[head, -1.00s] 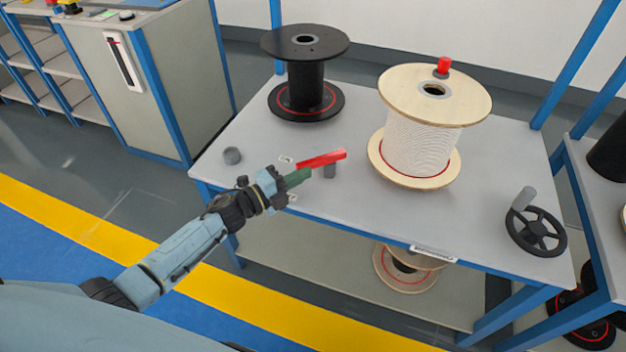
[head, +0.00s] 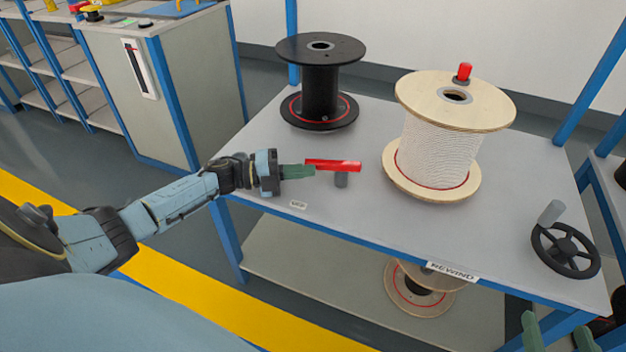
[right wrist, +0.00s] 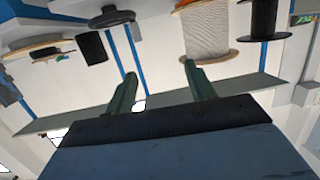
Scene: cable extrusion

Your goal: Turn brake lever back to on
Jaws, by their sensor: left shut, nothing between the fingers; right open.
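The red brake lever (head: 335,165) sits on a short grey post (head: 341,180) on the table, pointing right in the head view. My left gripper (head: 312,171) is shut with nothing between its green fingers. Its fingertips are at the lever's left end; I cannot tell whether they touch it. A small "OFF" label (head: 298,205) lies on the table just below the gripper. My right gripper is open and empty in the right wrist view (right wrist: 160,82). In the head view only its green fingertips (head: 555,335) show at the bottom right, below the table's front edge.
A white-wound spool (head: 440,150) with a red knob (head: 464,72) on top stands right of the lever. A black spool (head: 320,80) stands behind. A black handwheel (head: 565,250) is at the table's right end. The table (head: 390,225) is clear in front of the lever.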

